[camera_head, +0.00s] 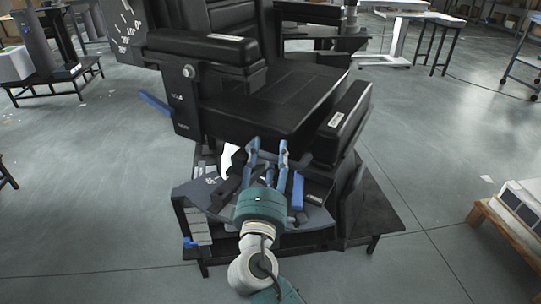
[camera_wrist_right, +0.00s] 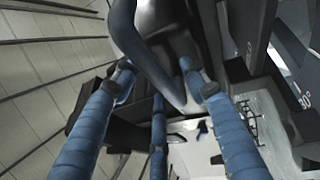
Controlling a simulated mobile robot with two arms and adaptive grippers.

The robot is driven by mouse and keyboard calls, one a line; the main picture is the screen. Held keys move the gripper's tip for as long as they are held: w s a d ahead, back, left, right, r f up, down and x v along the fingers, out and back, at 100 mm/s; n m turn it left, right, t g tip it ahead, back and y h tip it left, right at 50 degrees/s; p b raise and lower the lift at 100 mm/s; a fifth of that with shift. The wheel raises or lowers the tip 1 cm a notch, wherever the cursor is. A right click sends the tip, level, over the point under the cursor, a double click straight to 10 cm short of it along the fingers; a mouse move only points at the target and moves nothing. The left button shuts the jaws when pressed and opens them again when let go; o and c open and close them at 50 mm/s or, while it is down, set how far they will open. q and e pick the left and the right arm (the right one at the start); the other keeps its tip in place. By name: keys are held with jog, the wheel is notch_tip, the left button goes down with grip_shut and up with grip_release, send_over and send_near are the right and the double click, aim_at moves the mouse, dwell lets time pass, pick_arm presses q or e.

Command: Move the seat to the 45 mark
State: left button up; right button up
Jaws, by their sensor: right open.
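The black seat (camera_head: 275,97) stands on a low dark platform, with a padded armrest on each side. My right gripper (camera_head: 268,149) is at the front of the seat, just below its cushion, over the grey base plate. Its blue fingers are spread apart. In the right wrist view the fingers (camera_wrist_right: 157,75) are apart, with a dark curved part (camera_wrist_right: 140,45) between and beyond them; contact cannot be told. A degree scale (camera_head: 124,28) shows at the seat's upper left. Small marks also show on the base plate (camera_head: 205,194), partly hidden by my gripper. My left gripper is out of view.
A blue lever (camera_head: 155,103) sticks out at the seat's left side. A blue handle (camera_head: 298,191) is right of my gripper. A wooden stand (camera_head: 507,222) is at the right. The floor between is clear.

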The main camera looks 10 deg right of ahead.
jog(key=shift+d, duration=0.1)
jog(key=shift+s, duration=0.3)
jog(key=v, duration=1.1)
jog(key=shift+s, duration=0.2)
